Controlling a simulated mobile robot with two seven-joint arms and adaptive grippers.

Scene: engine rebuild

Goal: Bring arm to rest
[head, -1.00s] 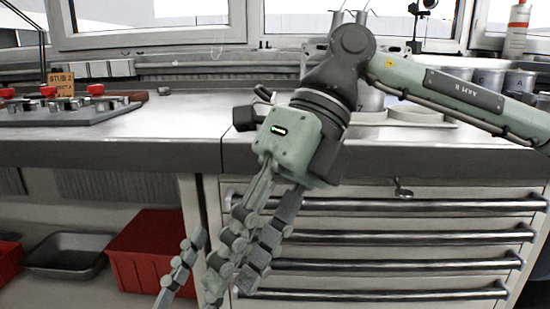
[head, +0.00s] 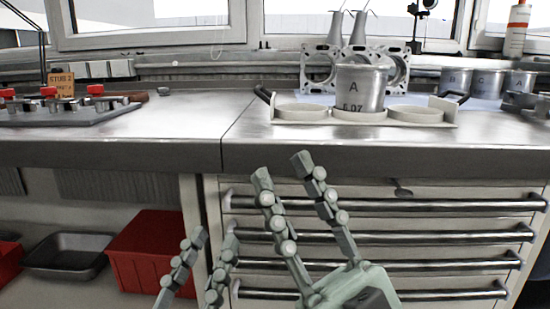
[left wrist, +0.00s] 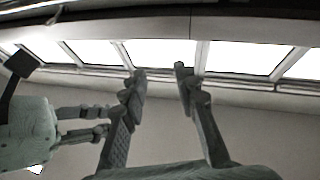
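My right gripper (head: 283,166) is low in front of the drawer unit, fingers pointing up. Its fingers are apart with nothing between them. My left gripper (head: 213,238) is at the lower middle of the head view, left of the right one, with only its fingers in view. In the left wrist view its two fingers (left wrist: 159,72) stand apart with an empty gap. The right gripper's body and fingers show at the left of that view (left wrist: 28,132). Both grippers are apart from the bench objects.
The workbench (head: 190,122) ends above the drawers (head: 400,205). A red bin (head: 150,248) and dark pan (head: 68,252) sit below left. A fixture (head: 60,115) stands left.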

